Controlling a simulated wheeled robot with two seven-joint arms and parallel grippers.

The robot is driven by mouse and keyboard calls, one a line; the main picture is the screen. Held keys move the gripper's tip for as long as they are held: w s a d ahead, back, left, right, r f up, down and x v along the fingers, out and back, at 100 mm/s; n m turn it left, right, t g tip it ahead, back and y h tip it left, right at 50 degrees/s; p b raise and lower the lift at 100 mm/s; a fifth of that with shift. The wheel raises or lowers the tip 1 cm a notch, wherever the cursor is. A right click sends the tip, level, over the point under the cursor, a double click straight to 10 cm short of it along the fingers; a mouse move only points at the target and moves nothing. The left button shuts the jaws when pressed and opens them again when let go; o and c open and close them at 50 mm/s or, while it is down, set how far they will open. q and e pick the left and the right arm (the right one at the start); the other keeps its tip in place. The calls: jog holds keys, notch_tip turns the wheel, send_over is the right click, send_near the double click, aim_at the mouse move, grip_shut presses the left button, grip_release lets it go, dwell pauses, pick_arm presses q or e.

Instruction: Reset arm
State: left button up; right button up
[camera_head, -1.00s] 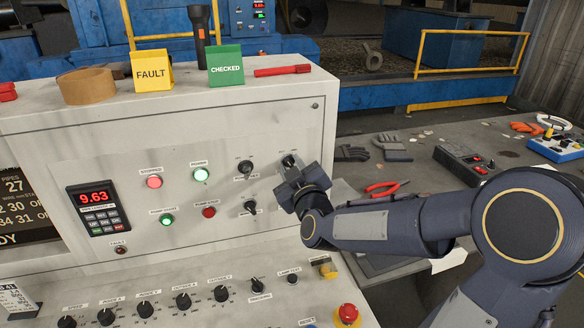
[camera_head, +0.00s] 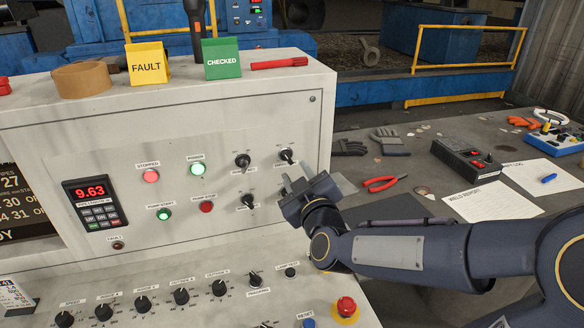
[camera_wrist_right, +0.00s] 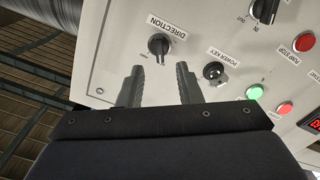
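The white control panel (camera_head: 200,120) fills the left and middle of the head view. My right gripper (camera_head: 306,184) hangs just off its right end, below the direction knob (camera_head: 287,156). In the right wrist view the two fingers (camera_wrist_right: 159,84) are apart with nothing between them. The direction knob (camera_wrist_right: 158,45) shows beyond the fingertips, clear of them. The power key switch (camera_wrist_right: 214,72) is to its right, and it also shows in the head view (camera_head: 243,161). My right arm reaches in from the right over the bench. My left gripper is not in view.
A bench (camera_head: 400,172) on the right holds red pliers (camera_head: 382,183), gloves, a black box (camera_head: 468,158) and papers (camera_head: 492,200). A red emergency button (camera_head: 346,307) stands on the lower console. Fault and checked signs stand on the panel top.

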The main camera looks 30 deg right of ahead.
jog(key=shift+v, duration=0.85)
jog(key=s+a+f+m+g+y, duration=0.1)
jog(key=s+a+f+g+y, duration=0.1)
jog(key=s, duration=0.5)
jog(key=s+a+f+m+g+y, duration=0.2)
jog(key=s+a+f+g+y, duration=0.1)
jog(key=s+f+g, duration=0.3)
jog(key=s+a+f+m+g+y, duration=0.2)
jog(key=s+a+f+g, duration=0.2)
jog(key=s, duration=0.4)
jog(key=shift+s+a+y, duration=0.2)
jog(key=shift+y, duration=0.2)
